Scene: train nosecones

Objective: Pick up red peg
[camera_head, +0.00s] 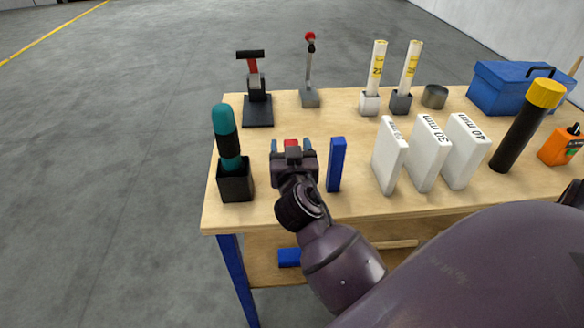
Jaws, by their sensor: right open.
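The red peg (291,143) stands near the left end of the wooden table, and only its top part shows. My right gripper (291,148) reaches over the table from the lower right. Its two bluish fingertips are apart, one on each side of the red peg. The gripper body hides the lower part of the peg, and I cannot tell whether the fingers touch it. My left gripper is not in view.
A blue block (336,165) stands close right of my gripper. A black holder (235,182) with a teal-handled tool (226,135) stands left. White gauge blocks (390,155) are further right. A toggle clamp (257,105) and a lever (309,75) stand behind.

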